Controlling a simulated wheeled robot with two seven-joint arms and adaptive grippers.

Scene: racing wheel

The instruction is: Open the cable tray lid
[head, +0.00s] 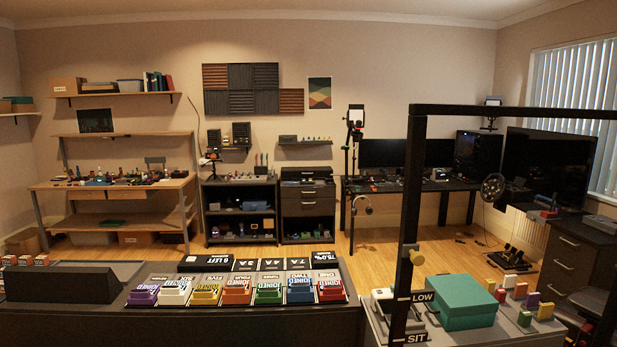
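No part is plainly marked as the cable tray or its lid. A long dark box with a raised front panel (62,284) lies at the left of the near dark counter; I cannot tell whether it is the cable tray. A teal lidded box (460,301) sits on the lower surface at the right, its lid on. Neither of my grippers is in view.
A row of coloured labelled blocks (236,291) stands on the near counter (200,325). A black upright frame (409,210) rises at the right, beside several small coloured blocks (520,293). Workbench, shelves and monitor desk (420,184) line the back. Wooden floor (400,245) lies between.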

